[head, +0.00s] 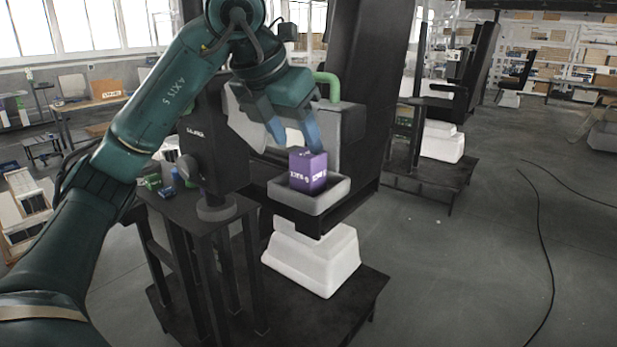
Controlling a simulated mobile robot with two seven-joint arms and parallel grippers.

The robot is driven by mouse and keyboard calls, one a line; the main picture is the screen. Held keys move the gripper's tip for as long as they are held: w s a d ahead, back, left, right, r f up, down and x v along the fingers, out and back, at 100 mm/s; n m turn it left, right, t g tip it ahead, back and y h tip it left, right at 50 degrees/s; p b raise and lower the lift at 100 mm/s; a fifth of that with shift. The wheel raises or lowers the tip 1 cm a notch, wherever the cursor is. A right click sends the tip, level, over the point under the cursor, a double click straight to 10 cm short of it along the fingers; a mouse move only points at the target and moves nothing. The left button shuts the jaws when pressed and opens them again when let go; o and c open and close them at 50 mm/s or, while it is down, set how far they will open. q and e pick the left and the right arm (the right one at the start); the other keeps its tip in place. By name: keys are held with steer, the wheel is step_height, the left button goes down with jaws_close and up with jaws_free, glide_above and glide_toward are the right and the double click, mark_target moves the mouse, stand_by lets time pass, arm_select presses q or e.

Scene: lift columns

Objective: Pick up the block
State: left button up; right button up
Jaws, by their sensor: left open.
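A purple block (308,172) with white lettering sits in a shallow grey tray (312,203) on a black lift column. My left gripper (296,143) reaches in from the upper left with blue fingers pointing down. It is open and empty, with one finger to the left of the block and the other above its right side. I cannot tell the exact gap between fingers and block. My right gripper is not in view.
A dark side table (190,205) at the left carries small green and blue items. A black upright column (367,65) stands behind the tray. White blocky weights (312,260) sit below. Dark cables lie on the open floor at the right.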

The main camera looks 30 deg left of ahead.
mark_target(312, 167)
arm_select(q)
steer(key=x, duration=0.9)
steer(key=shift+w+a+r+p, duration=0.1)
steer(key=shift+w+r+p, duration=0.05)
steer(key=shift+p, duration=0.25)
steer(key=shift+c, duration=0.2)
jaws_close()
steer(key=shift+r, duration=0.2)
